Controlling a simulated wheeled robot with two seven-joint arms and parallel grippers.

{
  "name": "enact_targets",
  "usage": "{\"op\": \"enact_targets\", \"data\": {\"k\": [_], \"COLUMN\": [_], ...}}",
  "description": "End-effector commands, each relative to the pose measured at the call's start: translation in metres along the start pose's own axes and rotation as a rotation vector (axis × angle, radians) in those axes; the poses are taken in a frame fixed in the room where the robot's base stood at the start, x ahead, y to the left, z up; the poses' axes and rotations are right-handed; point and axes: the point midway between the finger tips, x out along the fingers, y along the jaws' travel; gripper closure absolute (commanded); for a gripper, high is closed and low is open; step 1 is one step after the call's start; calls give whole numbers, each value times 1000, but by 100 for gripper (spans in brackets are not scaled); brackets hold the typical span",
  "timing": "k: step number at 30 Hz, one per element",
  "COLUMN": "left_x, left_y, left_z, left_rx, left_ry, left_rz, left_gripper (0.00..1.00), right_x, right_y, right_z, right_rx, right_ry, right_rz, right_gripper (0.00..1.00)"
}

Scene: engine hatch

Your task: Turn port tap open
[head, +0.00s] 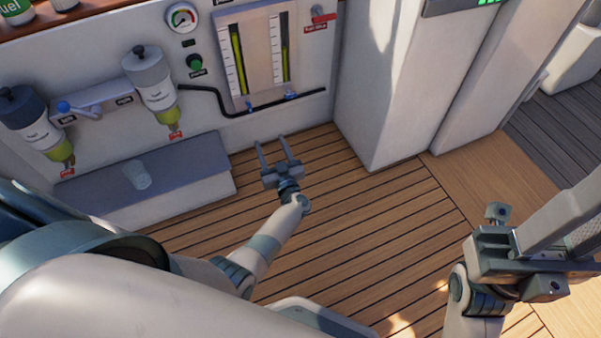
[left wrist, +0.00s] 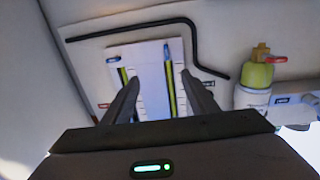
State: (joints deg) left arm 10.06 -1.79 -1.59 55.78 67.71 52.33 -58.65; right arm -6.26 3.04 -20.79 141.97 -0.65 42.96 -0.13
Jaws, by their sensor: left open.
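A white gauge panel (head: 259,60) with two yellow-green sight tubes is on the wall. A small blue tap (head: 250,106) sits at the foot of the left tube and another blue tap (head: 290,96) at the foot of the right tube. I cannot read which one is port. My left gripper (head: 270,142) is open and empty, below and apart from the panel. In the left wrist view the panel (left wrist: 150,85) appears upside down beyond the open fingers, with small blue taps near its upper edge. My right gripper (head: 560,222) is at the right; its finger gap is unclear.
Two filter bowls (head: 150,75) (head: 35,125) hang at the left, with a blue lever (head: 64,107) between them. A black pipe (head: 205,100) runs under the panel. A grey-topped box (head: 180,165) juts out below. A white cabinet (head: 385,90) stands to the right.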

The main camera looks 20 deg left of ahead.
Motion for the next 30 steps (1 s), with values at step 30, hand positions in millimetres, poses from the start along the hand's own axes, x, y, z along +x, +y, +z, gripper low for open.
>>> {"op": "enact_targets", "data": {"k": [30], "left_x": [-118], "left_y": [42], "left_z": [-23], "left_rx": [66], "left_ry": [-156], "left_rz": [561], "left_gripper": [47], "right_x": [114], "right_y": [2], "right_z": [-4], "right_rx": [0], "right_ry": [0], "right_rz": [0], "right_gripper": [69]}}
